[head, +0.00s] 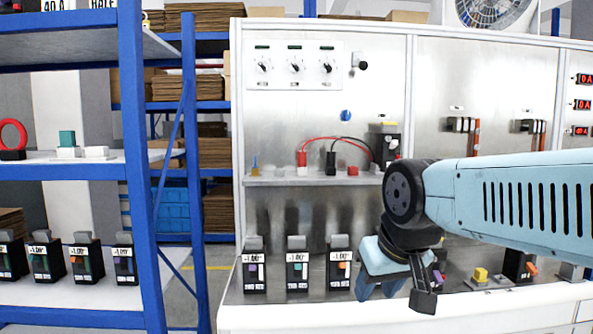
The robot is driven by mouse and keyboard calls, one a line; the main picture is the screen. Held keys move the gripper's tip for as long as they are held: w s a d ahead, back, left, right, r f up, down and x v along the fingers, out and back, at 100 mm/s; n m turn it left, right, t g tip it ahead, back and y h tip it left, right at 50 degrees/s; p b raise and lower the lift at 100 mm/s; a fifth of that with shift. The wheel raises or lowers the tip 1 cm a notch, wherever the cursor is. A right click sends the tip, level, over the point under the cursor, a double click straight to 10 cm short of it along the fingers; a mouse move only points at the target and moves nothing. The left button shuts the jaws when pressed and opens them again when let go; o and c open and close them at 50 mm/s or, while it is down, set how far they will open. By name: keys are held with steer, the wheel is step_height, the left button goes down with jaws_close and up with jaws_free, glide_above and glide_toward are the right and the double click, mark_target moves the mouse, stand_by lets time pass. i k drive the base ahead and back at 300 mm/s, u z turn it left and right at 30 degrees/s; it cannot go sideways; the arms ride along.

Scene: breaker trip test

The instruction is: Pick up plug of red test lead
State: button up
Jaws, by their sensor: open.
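The red test lead (335,138) arches over a narrow shelf on the metal panel. Its left end runs down to a small red plug (301,158), which stands upright on the shelf. Its right end goes toward a dark device with a yellow top. A black lead with a black plug (331,161) stands just right of the red plug. My gripper (396,292) points down in front of the bench, lower and to the right of the red plug, apart from it. Its jaws are open and I see nothing between them. My wrist hides part of the panel behind.
Several black breakers (298,268) stand on the bench below the shelf (270,180). A small red block (352,170) sits on the shelf right of the black plug. A blue rack (145,200) with more breakers stands at the left. The air before the red plug looks clear.

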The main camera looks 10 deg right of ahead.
mark_target(302, 156)
steer(key=i, duration=0.85)
steer(key=u, duration=0.05)
